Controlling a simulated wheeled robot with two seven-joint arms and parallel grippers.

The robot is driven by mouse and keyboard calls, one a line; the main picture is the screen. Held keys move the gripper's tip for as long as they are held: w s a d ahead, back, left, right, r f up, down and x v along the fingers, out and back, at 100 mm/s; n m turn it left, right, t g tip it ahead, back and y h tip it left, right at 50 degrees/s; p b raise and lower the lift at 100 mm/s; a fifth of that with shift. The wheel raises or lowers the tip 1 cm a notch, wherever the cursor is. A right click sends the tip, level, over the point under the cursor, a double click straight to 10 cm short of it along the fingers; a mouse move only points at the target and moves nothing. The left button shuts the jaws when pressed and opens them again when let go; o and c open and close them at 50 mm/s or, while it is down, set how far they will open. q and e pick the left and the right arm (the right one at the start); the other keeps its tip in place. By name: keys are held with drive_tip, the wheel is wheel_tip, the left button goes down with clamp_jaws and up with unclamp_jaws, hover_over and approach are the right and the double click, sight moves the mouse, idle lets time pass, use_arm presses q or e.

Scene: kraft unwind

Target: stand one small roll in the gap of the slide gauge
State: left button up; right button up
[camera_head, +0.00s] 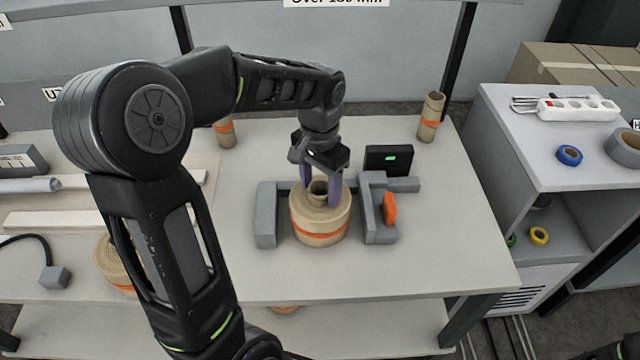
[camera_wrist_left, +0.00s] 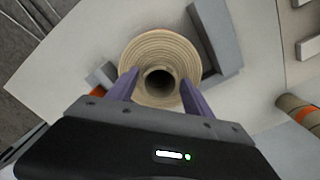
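The slide gauge, with a grey left block (camera_head: 266,214), a right jaw (camera_head: 376,212) and an orange handle (camera_head: 390,209), lies on the table. A brown kraft roll (camera_head: 320,226) with an orange band stands upright between its jaws; small clearances show on both sides. The roll's hollow core rises from its top. My left gripper (camera_head: 320,192) points down over the roll, its purple fingers on either side of the core. In the left wrist view the roll (camera_wrist_left: 160,48) lies between the fingertips (camera_wrist_left: 159,75); whether they press on the core is unclear. My right gripper is out of view.
Narrow orange-banded rolls (camera_head: 432,117) stand at the table's back. Another kraft roll (camera_head: 112,262) is at left, partly hidden by my arm. A black display box (camera_head: 388,159) stands behind the gauge. A cabinet (camera_head: 520,135) with tape rolls stands at right. The table's front right is clear.

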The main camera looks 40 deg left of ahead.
use_arm(q)
drive_tip(key=shift+o, duration=0.9)
drive_tip(key=shift+r, duration=0.15)
wheel_tip(320, 180, up, 12)
